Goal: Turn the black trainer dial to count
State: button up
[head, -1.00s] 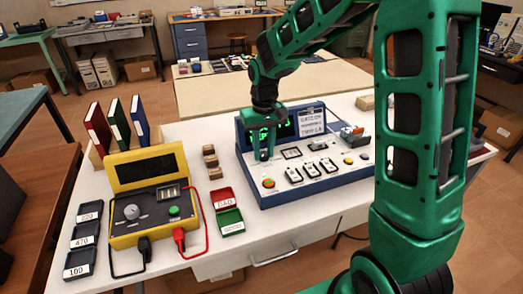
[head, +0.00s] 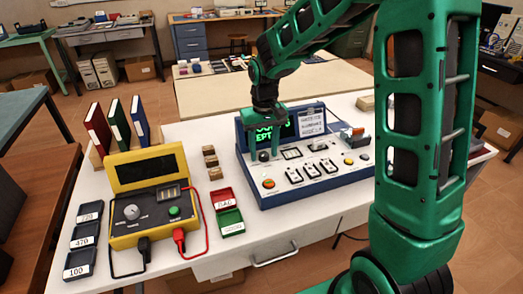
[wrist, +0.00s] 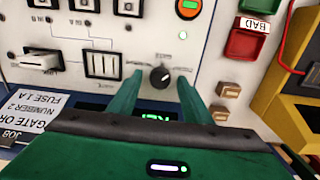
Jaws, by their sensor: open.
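The black dial (wrist: 160,76) sits on the white face of the blue-edged trainer (head: 318,186). In the wrist view it lies between the two green fingers of my gripper (wrist: 160,80), with a visible gap on each side. A pale mark shows on the dial, but the small labels around it are too blurred to read. In the head view my gripper (head: 264,155) is over the left back part of the trainer, in front of its green-lit display (head: 264,136). The gripper is open and holds nothing. The fingers partly cover the display.
Switches (head: 312,169) and an orange-green button (head: 268,183) are on the trainer's front. A yellow meter box (head: 150,235) with leads, red and green trays (head: 222,198) and small wooden blocks (head: 210,160) stand to the left. A printed card (head: 312,122) stands behind.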

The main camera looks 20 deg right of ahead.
aim_at(264, 154)
notch_tip(264, 154, up, 11)
jog(key=shift+f, duration=0.15)
dwell(0.4)
jog(key=shift+d, duration=0.1)
jog(key=s+d+r+m, duration=0.1)
jog(key=s+d+m, duration=0.3)
jog(key=s+d, duration=1.15)
jog(key=s+f+m, duration=0.1)
jog(key=s+f, duration=0.1)
jog(key=s, duration=0.6)
jog(key=s+d+f+m, duration=0.1)
jog(key=s, duration=0.7)
jog(key=shift+d+f, duration=0.15)
jog(key=shift+f, duration=0.2)
